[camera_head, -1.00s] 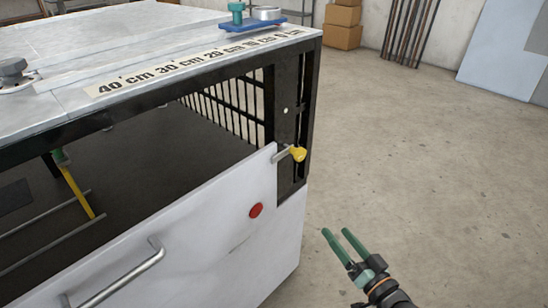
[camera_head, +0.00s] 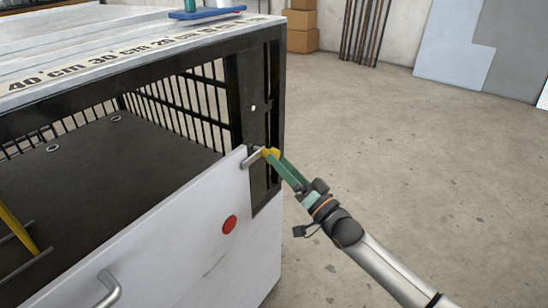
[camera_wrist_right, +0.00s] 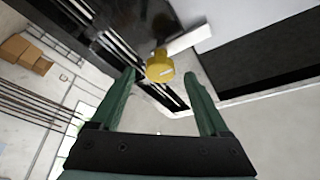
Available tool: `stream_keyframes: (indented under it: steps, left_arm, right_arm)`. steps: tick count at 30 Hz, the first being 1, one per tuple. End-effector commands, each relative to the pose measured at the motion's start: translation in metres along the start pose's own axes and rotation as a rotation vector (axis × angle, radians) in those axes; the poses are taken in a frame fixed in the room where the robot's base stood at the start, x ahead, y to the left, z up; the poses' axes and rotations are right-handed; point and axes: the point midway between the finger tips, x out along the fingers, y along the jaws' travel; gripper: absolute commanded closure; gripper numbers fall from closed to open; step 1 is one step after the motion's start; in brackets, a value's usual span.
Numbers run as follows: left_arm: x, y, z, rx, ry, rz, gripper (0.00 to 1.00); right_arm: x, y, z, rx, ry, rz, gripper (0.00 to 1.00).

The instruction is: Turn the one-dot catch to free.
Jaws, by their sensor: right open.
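The catch is a yellow knob (camera_head: 270,153) on the black corner post, with a grey bar (camera_head: 252,158) reaching left over the top corner of the white front panel. One white dot (camera_head: 253,108) marks the post above it. My right gripper (camera_head: 277,162) is at the knob, its green fingers coming from the lower right. In the right wrist view the yellow knob (camera_wrist_right: 160,68) sits between the tips of the open fingers (camera_wrist_right: 160,78), with gaps visible on both sides. Whether a finger touches it is unclear. My left gripper is out of view.
The white panel (camera_head: 150,235) has a red button (camera_head: 229,225) and a metal handle (camera_head: 108,289). A barred black frame with a scale-marked top stands behind it. Cardboard boxes (camera_head: 301,30) and leaning boards (camera_head: 455,45) are far back. The concrete floor right is clear.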

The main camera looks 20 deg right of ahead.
Motion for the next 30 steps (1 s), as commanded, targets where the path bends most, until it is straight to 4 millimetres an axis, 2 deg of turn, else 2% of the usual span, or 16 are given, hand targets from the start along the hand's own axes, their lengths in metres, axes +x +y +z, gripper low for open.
stream_keyframes:
  steps: [3, 9, 19, 30]
  left_arm:
    - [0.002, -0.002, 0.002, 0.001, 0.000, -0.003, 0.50]
    - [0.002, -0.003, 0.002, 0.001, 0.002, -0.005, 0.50]
    - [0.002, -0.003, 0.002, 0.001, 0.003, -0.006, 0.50]
    - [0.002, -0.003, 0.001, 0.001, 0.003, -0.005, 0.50]
  right_arm:
    - [0.017, 0.000, 0.000, -0.002, 0.001, 0.000, 0.21]
    - [0.033, 0.000, 0.000, -0.001, 0.000, 0.000, 0.21]
    - [0.035, 0.000, 0.000, -0.001, -0.001, 0.001, 0.21]
    - [0.035, 0.000, 0.000, -0.001, -0.001, 0.001, 0.62]
